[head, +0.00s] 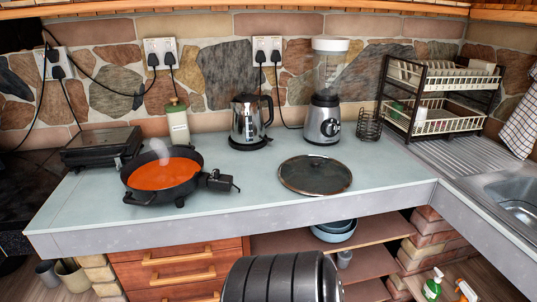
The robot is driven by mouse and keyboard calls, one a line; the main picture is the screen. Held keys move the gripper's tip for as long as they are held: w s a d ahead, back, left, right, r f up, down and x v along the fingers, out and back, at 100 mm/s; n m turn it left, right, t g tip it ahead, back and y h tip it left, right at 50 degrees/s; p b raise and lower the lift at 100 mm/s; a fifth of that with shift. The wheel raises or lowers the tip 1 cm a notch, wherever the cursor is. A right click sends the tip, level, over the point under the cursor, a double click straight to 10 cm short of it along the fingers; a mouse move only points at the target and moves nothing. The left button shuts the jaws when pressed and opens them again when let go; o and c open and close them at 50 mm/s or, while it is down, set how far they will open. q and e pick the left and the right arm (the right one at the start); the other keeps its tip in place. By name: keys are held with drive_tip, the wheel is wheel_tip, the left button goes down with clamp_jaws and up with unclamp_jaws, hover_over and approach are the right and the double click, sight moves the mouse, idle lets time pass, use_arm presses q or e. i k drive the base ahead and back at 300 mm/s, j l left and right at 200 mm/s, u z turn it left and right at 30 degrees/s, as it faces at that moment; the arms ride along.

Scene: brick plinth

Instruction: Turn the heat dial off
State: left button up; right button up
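A black electric pan (150,192) full of orange-red liquid (164,173) stands on the left part of the counter, with faint steam above it. A black control box (217,180) is plugged into the pan's right side and a short cord comes from it. It seems to carry the heat dial, but the dial and its setting are too small to make out. Neither my left nor my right gripper is in view.
On the grey-green counter (250,180) are a glass lid (314,175), a kettle (248,122), a blender (323,110), a bottle (178,124) and a black grill (100,147). A dish rack (440,95) stands beside the sink (515,195). The counter's front right of the pan is clear.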

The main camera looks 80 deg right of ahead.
sight(216, 175)
drive_tip(key=z, duration=2.2)
